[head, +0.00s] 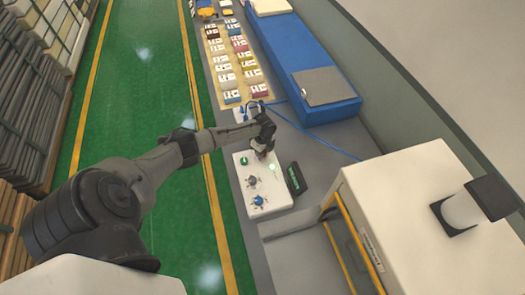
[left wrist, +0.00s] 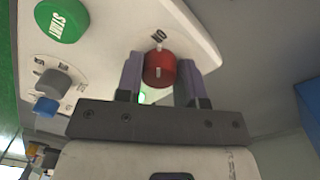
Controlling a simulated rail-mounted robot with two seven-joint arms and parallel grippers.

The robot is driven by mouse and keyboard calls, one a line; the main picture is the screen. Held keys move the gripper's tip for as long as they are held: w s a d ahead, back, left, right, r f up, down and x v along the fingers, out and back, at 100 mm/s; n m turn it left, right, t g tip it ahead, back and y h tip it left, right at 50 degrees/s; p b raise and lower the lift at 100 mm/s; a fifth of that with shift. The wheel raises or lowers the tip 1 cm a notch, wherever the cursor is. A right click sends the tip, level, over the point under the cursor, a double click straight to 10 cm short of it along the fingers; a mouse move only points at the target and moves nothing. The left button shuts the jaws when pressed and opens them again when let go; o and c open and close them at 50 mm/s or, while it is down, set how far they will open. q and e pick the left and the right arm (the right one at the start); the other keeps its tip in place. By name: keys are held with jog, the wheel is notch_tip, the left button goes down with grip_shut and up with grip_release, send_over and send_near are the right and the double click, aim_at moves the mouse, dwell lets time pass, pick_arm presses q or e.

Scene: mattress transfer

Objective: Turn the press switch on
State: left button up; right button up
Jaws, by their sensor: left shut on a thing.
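A white control panel (head: 276,199) stands beside the green floor in the head view. In the left wrist view, a red round knob (left wrist: 159,68) sits on the panel (left wrist: 112,30), with a label beside it that seems to read ON upside down. My left gripper (head: 262,153) is over the panel's far end. In the left wrist view my left gripper (left wrist: 158,80) has one finger on each side of the red knob and is shut on it. In the head view the gripper hides the knob. My right gripper is not in view.
A green START button (left wrist: 62,20) and a grey-and-blue knob (left wrist: 50,92) are nearby on the panel. A dark screen (head: 292,179) stands right of it. A white machine (head: 410,190) with yellow rails is at right; a blue bed (head: 300,60) lies behind.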

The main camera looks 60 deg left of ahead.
pick_arm(q)
jog(key=o, duration=0.9)
jog(key=shift+o, duration=0.2)
jog(key=shift+r, duration=0.1)
notch_tip(320, 180, up, 14)
jog(key=shift+w, duration=0.25)
jog(key=shift+f, duration=0.2)
